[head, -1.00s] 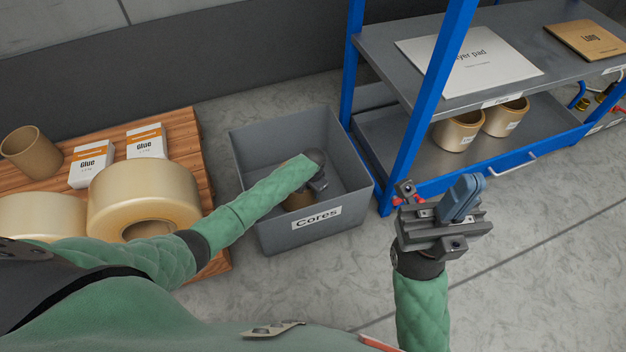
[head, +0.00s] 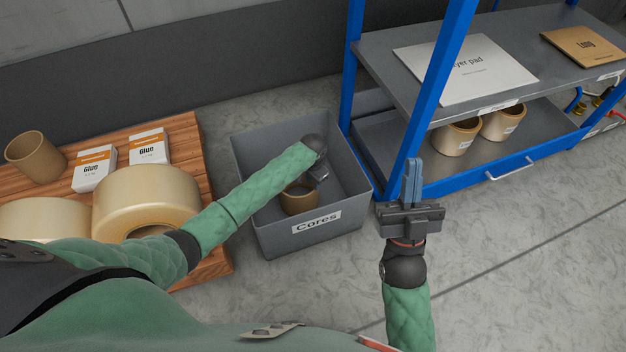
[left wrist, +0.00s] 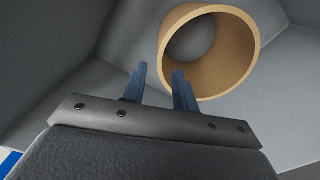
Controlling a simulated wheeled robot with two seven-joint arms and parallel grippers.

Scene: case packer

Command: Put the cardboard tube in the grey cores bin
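A brown cardboard tube (head: 299,201) stands in the grey cores bin (head: 317,222), near its front wall with the Cores label, open end up. The left wrist view shows the tube (left wrist: 238,62) beyond my left fingers. My left gripper (left wrist: 159,75) is open, with a gap between its blue fingers and nothing held. In the head view it reaches into the bin (head: 322,172) behind and right of the tube, fingertips mostly hidden. My right gripper (head: 412,165) is empty outside the bin, right of it, its blue fingers together.
A wooden pallet (head: 190,140) at left bears another brown tube (head: 36,158), glue boxes (head: 149,147) and large tape rolls (head: 145,198). A blue-framed rack (head: 405,150) with tan rolls (head: 456,137) stands close to the bin's right. Floor in front is clear.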

